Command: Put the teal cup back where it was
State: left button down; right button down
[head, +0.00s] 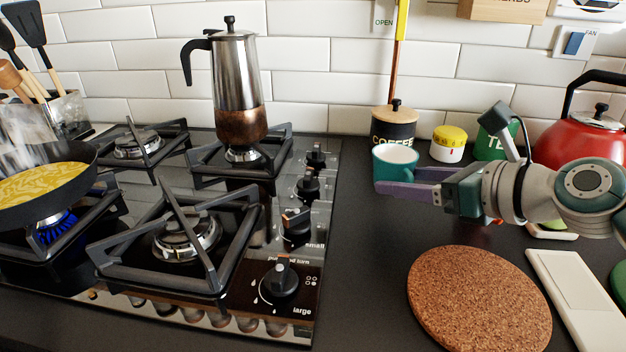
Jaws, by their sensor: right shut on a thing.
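The teal cup (395,166) has a white inside and stands upright, its opening facing up. My right gripper (385,180) reaches in from the right and is shut on the cup. The cup is at the worktop to the right of the hob, in front of the coffee canister (394,127). I cannot tell whether its base touches the worktop. My left gripper is not in view.
A moka pot (235,80) stands on the back burner. A steaming pan (45,180) sits over a blue flame at left. A round cork mat (478,300) lies front right. A yellow-topped timer (448,143), a green canister (490,146) and a red kettle (585,140) stand behind my arm.

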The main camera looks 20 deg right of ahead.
aim_at(400, 220)
jog(key=shift+f+b, duration=1.8)
jog(key=shift+f, duration=0.65)
jog(key=shift+c, duration=0.4)
grip_release()
jog(key=shift+r, duration=0.1)
jog(key=shift+r+p, duration=0.25)
jog(key=shift+p, duration=0.1)
jog(key=p+v, duration=0.2)
jog(key=v, duration=0.9)
jog(key=shift+s+f+p, duration=0.1)
jog(key=shift+f+p, duration=0.05)
jog(key=shift+p, duration=0.2)
jog(key=shift+s+d, duration=0.15)
jog(key=shift+s, duration=0.25)
